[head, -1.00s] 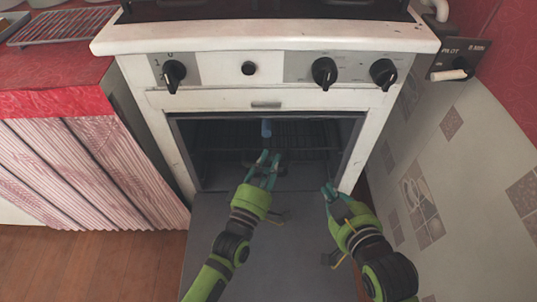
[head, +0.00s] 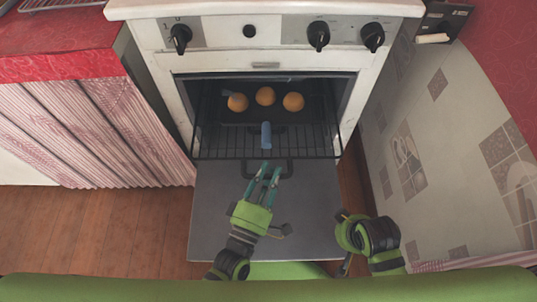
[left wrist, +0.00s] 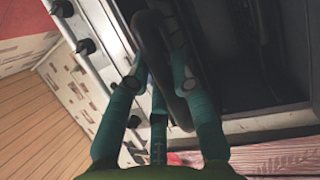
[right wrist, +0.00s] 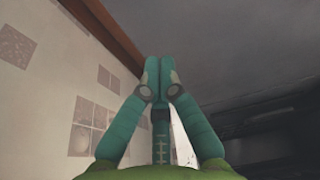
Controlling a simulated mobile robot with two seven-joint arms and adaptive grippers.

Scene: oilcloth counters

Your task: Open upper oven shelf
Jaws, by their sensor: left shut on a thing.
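The oven's wire shelf (head: 215,143) is slid partway out over the lowered oven door (head: 225,210). Its dark handle loop (head: 282,175) is at the front edge. My left gripper (head: 265,172) is shut on this handle; in the left wrist view the dark curved handle (left wrist: 153,40) passes between the fingers. A small blue piece (head: 266,136) shows on the shelf just behind the handle. My right gripper (right wrist: 158,66) is shut and empty; in the head view it hangs beside the right edge of the door, its fingertips hard to make out.
Three round golden buns (head: 265,96) sit at the back on the shelf, inside the oven. The white stove front (head: 215,58) with its knobs is above. A curtained counter (head: 85,130) stands left, a tiled wall (head: 450,150) right. Wooden floor (head: 90,225) is free at left.

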